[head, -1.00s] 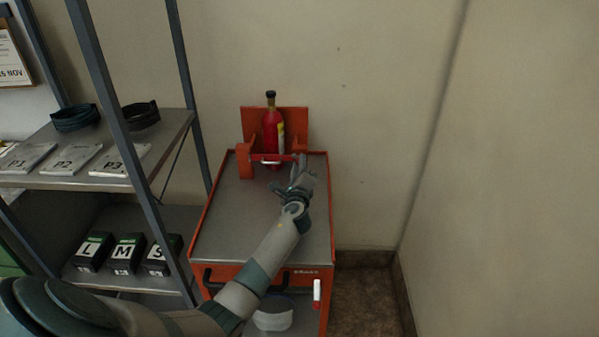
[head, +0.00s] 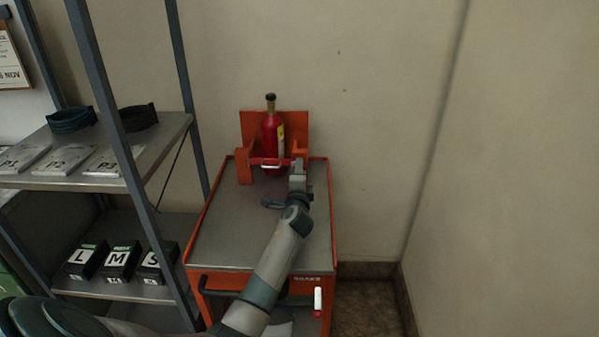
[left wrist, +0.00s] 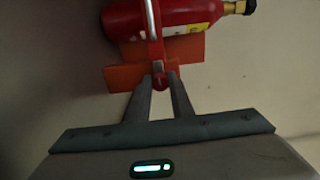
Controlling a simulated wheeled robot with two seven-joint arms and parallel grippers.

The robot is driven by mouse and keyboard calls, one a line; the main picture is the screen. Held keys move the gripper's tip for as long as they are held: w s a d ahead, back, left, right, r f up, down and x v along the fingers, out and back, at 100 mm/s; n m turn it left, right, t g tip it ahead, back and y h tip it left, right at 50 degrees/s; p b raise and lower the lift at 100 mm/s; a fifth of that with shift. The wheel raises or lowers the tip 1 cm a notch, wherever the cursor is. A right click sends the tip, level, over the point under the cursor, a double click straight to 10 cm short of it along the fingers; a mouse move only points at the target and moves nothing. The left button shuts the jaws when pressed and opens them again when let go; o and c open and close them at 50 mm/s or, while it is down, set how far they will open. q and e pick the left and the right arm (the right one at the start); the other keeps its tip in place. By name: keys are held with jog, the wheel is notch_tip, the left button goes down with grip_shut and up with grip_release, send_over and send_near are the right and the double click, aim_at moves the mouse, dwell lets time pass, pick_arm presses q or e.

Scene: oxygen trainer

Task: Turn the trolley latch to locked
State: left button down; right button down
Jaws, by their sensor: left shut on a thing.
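The orange trolley (head: 204,232) stands by the back wall with a grey top. A red bottle (head: 270,131) with a dark neck stands upright in the orange cradle at its rear. A red latch bar with a pale handle (head: 271,165) crosses the bottle's lower front. My left gripper (head: 298,163) is at the bar's right end. In the left wrist view, the fingers (left wrist: 159,82) are shut on the red end of the latch (left wrist: 158,68), below the red bottle (left wrist: 180,16). The fingers partly hide that end. My right gripper is not in view.
A red-and-white handle (head: 318,301) hangs at the trolley's front right, and a black push handle (head: 225,293) at its front left. A metal shelf (head: 175,130) with several boxes stands close on the left. The right wall is bare.

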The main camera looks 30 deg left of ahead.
pick_arm(q)
jog(key=c, duration=1.6)
grip_release()
jog(key=shift+o, duration=0.2)
jog(key=shift+s+d, duration=0.1)
jog(key=shift+s, duration=0.1)
